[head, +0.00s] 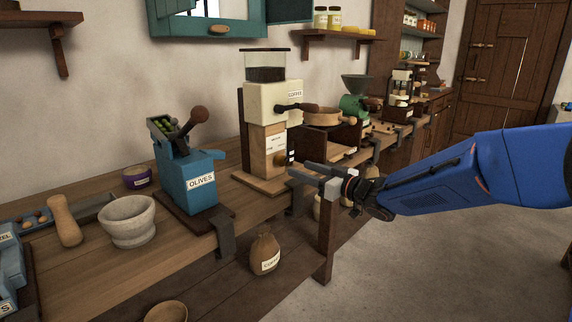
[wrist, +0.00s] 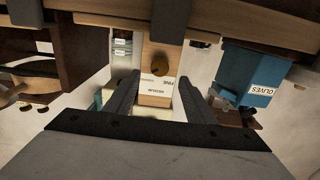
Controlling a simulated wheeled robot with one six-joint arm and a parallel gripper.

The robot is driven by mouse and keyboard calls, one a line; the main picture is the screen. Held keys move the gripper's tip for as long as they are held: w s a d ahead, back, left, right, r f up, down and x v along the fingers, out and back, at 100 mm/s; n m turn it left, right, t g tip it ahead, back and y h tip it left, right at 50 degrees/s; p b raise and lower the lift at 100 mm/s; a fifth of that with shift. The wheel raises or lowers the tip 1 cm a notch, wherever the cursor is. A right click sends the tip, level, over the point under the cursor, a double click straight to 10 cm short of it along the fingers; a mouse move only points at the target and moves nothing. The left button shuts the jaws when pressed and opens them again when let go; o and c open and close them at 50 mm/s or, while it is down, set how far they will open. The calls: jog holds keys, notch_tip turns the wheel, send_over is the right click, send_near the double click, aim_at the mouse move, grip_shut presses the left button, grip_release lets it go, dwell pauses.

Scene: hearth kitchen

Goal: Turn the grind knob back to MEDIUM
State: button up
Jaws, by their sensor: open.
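The coffee grinder (head: 272,110) is cream above and wooden below, with a clear hopper and a black side crank. I cannot tell which label the knob points to. My gripper (head: 297,169) is open and empty, its fingers pointing at the grinder's front. In the wrist view, the knob lies between and beyond the fingers (wrist: 159,82).
A blue OLIVES device (head: 200,180) and a stone mortar (head: 128,222) stand left of the grinder on the wooden bench (head: 100,272). A wooden box mill (head: 322,118) and a green mill (head: 354,104) stand to the right. A sack (head: 264,254) sits below.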

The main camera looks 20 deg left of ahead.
aim_at(283, 162)
jog(key=x, duration=0.8)
jog(key=c, duration=1)
